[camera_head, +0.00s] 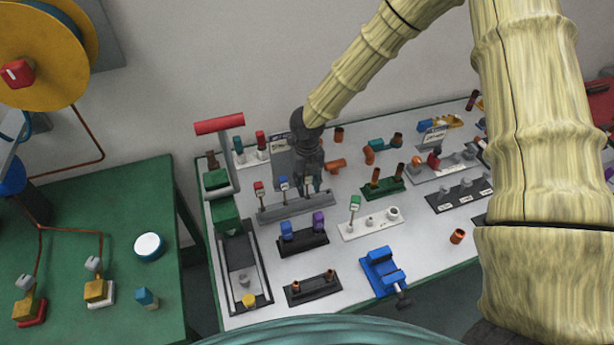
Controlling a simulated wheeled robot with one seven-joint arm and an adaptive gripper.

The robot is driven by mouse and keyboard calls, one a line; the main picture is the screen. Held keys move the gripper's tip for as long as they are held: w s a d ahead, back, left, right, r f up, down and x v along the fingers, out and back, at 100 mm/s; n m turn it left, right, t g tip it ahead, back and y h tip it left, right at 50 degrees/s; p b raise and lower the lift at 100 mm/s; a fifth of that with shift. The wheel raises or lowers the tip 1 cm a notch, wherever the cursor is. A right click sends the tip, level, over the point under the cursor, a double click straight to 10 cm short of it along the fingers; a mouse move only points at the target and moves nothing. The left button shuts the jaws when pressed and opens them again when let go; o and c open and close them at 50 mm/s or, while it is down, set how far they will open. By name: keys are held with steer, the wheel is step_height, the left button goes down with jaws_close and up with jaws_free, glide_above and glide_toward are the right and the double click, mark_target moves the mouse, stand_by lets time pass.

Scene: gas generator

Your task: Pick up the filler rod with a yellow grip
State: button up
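My gripper (310,184), dark grey, points down over the right part of a grey rack (294,208) on the white-topped workbench.
A green-topped stand (355,205) is in a white holder to the right. Blue and purple blocks (302,230), a blue vise (383,270) and a red-handled press (220,124) stand around on the bench. A green table (110,220) is at left, across a gap.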

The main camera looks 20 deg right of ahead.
mark_target(307, 190)
steer(key=shift+f, duration=1.15)
jaws_close()
